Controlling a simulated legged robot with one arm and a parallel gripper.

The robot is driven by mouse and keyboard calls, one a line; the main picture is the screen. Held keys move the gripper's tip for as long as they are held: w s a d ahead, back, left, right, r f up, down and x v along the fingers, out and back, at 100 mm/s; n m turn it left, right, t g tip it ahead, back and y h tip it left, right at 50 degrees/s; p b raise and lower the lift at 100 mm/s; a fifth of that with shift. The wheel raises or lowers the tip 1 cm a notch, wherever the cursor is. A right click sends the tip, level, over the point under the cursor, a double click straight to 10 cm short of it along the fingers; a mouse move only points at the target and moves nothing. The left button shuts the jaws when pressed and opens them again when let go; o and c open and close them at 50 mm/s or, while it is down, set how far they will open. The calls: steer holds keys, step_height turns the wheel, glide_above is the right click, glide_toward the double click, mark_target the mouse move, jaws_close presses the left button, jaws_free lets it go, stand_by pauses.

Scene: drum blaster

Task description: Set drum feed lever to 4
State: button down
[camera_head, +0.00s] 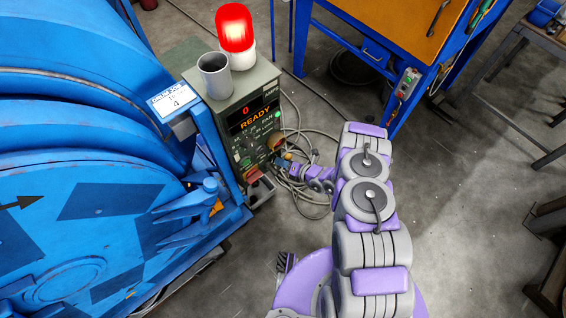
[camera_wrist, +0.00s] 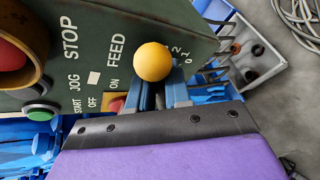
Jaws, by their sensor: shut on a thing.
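The drum feed lever shows in the wrist view as a yellow ball knob (camera_wrist: 153,62) beside the word FEED on the green control box (camera_wrist: 92,40). The scale marks 0, 1 and 2 show to the right of the knob; any other marks are hidden, so I cannot read the lever's setting. My gripper (camera_wrist: 160,92) is shut on the lever, with its blue fingers just below the ball. In the head view, my gripper (camera_head: 284,163) is at the lower right side of the control box (camera_head: 252,88). The lever is too small to make out there.
The box display (camera_head: 252,116) reads 0 and READY. A lit red beacon (camera_head: 235,28) and a grey cup (camera_head: 214,76) stand on top. The blue drum machine (camera_head: 75,130) at left bears a label (camera_head: 173,101) with 4. Cables (camera_head: 305,180) lie on the floor; open floor is at right.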

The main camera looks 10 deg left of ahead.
steer(key=c, duration=1.1)
jaws_free()
steer(key=shift+c, duration=0.2)
steer(key=p+v, duration=0.4)
steer(key=v, duration=1.3)
steer(key=shift+d, duration=0.2)
steer(key=shift+a, duration=0.1)
steer(key=w+a+r+n+g+y, duration=0.15)
steer(key=a+r+n, duration=0.3)
steer(key=r, duration=0.55)
steer(key=w+a+r+n+g+y, duration=0.1)
steer(key=a+r+n+g+y, duration=0.25)
steer(key=r, duration=0.65)
steer(key=s+a+r+n+g+h, duration=0.2)
steer(key=s+r+n+g, duration=0.15)
steer(key=r+n, duration=0.3)
steer(key=s+a+r+n+g+h, duration=0.1)
steer(key=s+r+n+g, duration=0.1)
steer(key=s+r+n, duration=0.5)
steer(key=s+d+r+n+g+h, duration=0.2)
steer(key=s+d+r+n+h, duration=0.35)
steer(key=s+r+n, duration=0.35)
steer(key=s+d+r+n+t+h, duration=0.4)
steer(key=s+d+h, duration=0.4)
steer(key=s+d, duration=0.3)
steer(key=d+r+n, duration=0.1)
steer(key=d, duration=0.2)
steer(key=shift+r, duration=0.2)
